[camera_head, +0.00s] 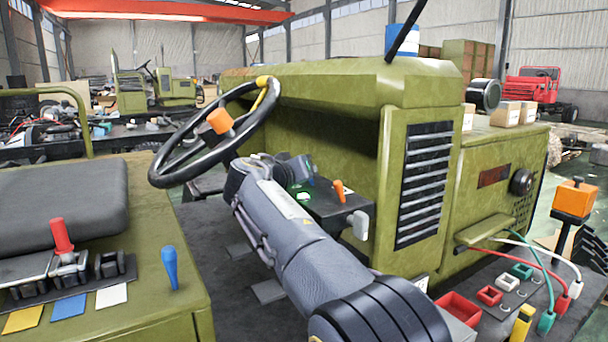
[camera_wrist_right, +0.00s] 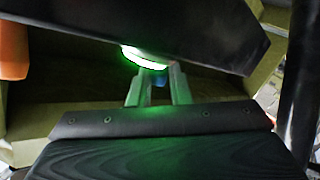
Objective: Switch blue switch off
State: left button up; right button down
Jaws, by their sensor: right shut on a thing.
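My right arm reaches from the bottom of the head view to the dark control panel (camera_head: 335,205) under the steering wheel. My right gripper (camera_wrist_right: 158,88) shows in the right wrist view with its fingers close together around a small blue part, which looks like the blue switch (camera_wrist_right: 159,78). Most of the switch is hidden by the fingers and the panel edge. A green glowing light (camera_wrist_right: 145,58) is just above it in that view. In the head view, my wrist hides most of the gripper and the switch. My left gripper is in neither view.
The black steering wheel (camera_head: 164,164) is close to my right wrist. An orange lever (camera_head: 339,190) stands on the panel beside it. A seat console at the left carries a red lever (camera_head: 61,236) and a blue lever (camera_head: 170,267). Coloured cables (camera_head: 540,275) hang at the right.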

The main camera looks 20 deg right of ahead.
jog(key=c, duration=1.4)
grip_release()
jog(key=shift+o, duration=0.2)
jog(key=b+v, duration=0.1)
jog(key=v, duration=0.6)
jog(key=shift+s+a, duration=0.3)
